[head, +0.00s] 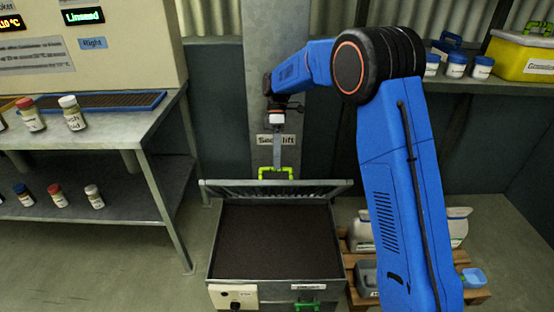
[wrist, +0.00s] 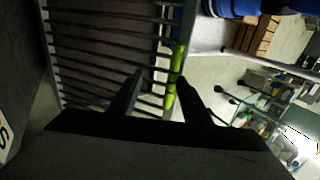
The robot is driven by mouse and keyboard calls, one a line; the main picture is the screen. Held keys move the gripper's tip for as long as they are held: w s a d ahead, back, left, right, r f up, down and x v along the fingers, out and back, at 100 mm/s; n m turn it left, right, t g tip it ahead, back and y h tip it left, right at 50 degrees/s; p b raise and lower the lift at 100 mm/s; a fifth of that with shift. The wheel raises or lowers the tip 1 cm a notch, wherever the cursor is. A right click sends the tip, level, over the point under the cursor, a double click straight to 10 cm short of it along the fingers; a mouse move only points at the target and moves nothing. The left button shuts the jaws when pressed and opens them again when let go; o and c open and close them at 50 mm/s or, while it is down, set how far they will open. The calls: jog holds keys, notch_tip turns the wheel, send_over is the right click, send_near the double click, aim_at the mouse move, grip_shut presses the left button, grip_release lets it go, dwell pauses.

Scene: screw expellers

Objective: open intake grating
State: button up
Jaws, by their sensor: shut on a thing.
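The intake grating (head: 320,188) is a grey barred frame, raised and tilted up at the back edge of the intake bin (head: 213,245). Its bars (wrist: 100,55) fill the upper left of the wrist view. A bright green handle (head: 289,173) is on the grating's upper edge; it also shows in the wrist view (wrist: 174,68). My gripper (head: 277,166) is shut on this handle, with a dark finger on either side of it in the wrist view (wrist: 160,88). The bin's top is uncovered and shows dark brown material (head: 275,240) inside.
A grey pillar with a "Seed lift" sign (head: 276,140) stands behind the bin. A metal table (head: 150,125) with jars and a tray is at left. A pallet (head: 480,296) with sacks and containers is at right. A control box (head: 233,297) is on the bin's front.

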notch_tip(320, 180, up, 10)
dwell(0.7)
